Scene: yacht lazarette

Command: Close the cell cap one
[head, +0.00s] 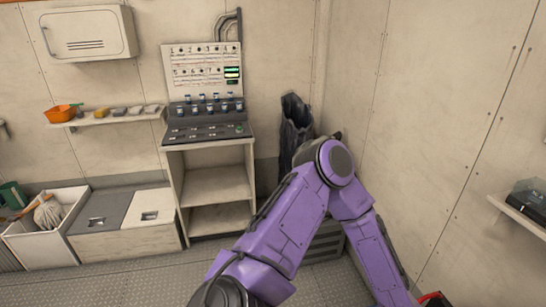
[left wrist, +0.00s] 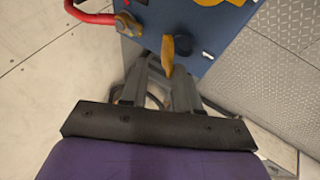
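The cell caps (head: 210,108) are small blue-and-white items in rows on the dark sloped top of the bench in the head view. They are too small to tell which is cap one, or which are open or shut. In the left wrist view my left gripper (left wrist: 163,78) has its two fingers apart, with nothing clearly held between them. A yellow lever (left wrist: 168,55) on a blue panel (left wrist: 200,28) shows just beyond the fingertips. Neither gripper shows in the head view. One purple arm of mine bends across the right half, its end out of the picture.
A panel with numbered marks (head: 203,70) stands behind the caps. Open shelves (head: 217,188) are below them. A wall shelf (head: 108,119) with an orange bowl (head: 62,113) is at the left. White bins (head: 45,238) stand on the floor. A dark bag-like object (head: 294,125) is right of the bench.

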